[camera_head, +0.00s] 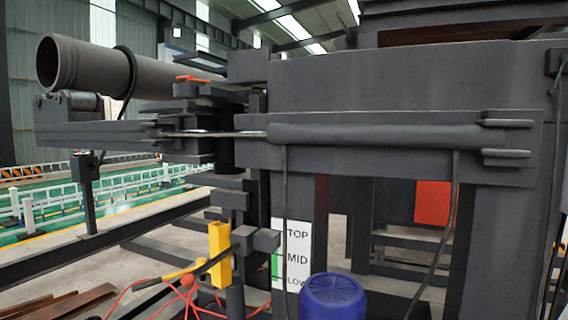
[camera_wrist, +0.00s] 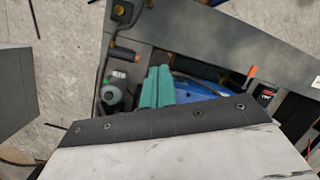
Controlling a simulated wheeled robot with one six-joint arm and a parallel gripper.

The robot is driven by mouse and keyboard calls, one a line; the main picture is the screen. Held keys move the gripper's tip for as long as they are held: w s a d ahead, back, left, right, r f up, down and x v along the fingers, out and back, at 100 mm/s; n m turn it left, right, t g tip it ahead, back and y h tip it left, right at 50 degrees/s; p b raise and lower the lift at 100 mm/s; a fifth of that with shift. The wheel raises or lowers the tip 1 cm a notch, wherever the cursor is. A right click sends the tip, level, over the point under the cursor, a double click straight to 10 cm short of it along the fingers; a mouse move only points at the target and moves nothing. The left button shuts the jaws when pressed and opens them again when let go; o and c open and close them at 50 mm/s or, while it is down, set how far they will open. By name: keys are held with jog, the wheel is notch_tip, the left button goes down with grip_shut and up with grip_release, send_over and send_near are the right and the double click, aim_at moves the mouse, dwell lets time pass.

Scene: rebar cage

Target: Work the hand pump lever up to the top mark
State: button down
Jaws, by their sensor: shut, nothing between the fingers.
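A white scale card (camera_head: 291,258) reads TOP, MID and LOW from top to bottom in the head view, with a green strip (camera_head: 275,266) at its left edge. Left of it stands an upright yellow piece (camera_head: 220,252) beside dark blocks. A slanted black-and-yellow bar (camera_head: 184,273) meets it from the lower left. It looks like the pump lever, but I cannot tell for sure, nor which mark it is at. In the wrist view my gripper (camera_wrist: 157,68) shows as two teal fingers side by side, shut and empty. I see no contact with a lever.
Red cables (camera_head: 200,300) lie at lower left. The wrist view shows a blue object (camera_wrist: 205,88) and an orange-tipped part (camera_wrist: 252,72).

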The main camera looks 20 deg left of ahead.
jog(key=shift+s+f, duration=0.4)
jog(key=shift+f, duration=0.2)
jog(key=shift+s+f, duration=0.4)
jog(key=shift+f, duration=0.15)
jog(key=shift+s+f, duration=0.35)
jog(key=shift+f, duration=0.25)
jog(key=shift+s, duration=0.1)
